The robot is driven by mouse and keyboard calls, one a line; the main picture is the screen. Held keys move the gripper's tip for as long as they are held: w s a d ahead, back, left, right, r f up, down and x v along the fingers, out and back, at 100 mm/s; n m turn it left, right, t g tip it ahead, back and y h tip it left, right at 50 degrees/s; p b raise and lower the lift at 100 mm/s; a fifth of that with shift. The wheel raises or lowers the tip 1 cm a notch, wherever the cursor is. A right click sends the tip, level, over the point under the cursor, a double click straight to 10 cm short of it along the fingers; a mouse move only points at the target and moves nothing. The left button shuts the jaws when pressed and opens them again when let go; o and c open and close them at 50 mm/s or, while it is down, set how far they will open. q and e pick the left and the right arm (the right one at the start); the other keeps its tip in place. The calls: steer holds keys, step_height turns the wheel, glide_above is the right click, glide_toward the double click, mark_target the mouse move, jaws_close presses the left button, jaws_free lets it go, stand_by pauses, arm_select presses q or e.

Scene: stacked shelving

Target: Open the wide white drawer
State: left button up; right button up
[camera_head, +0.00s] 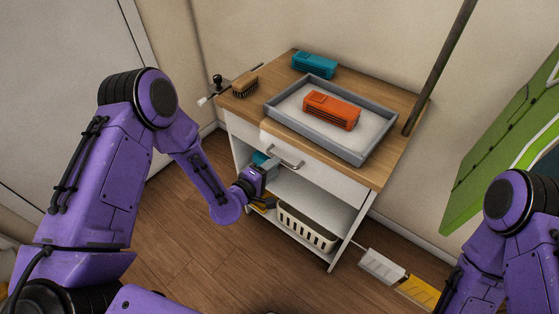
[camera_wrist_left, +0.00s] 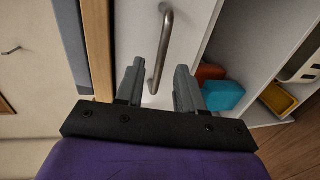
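The wide white drawer (camera_head: 318,172) is the upper front of a wood-topped cabinet, with a curved metal bar handle (camera_head: 285,157). It looks shut in the head view. My left gripper (camera_head: 268,165) is just in front of the drawer, close to the handle. In the left wrist view, the handle (camera_wrist_left: 163,48) stands between the two grey fingers of my open left gripper (camera_wrist_left: 158,80), reaching past their tips, with a gap on each side. Whether a finger touches it cannot be told. My right arm shows at the lower right of the head view, but its gripper is out of view.
On the cabinet top (camera_head: 240,105) are a grey tray (camera_head: 272,113) holding an orange box (camera_head: 332,110), a teal box (camera_head: 314,65) and a brush (camera_head: 246,86). The open shelves below hold a white basket (camera_head: 307,228). A dark pole (camera_head: 440,65) leans at right.

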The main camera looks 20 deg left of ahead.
arm_select(q)
steer(key=shift+x, duration=2)
steer(key=shift+s, duration=0.1)
jaws_close()
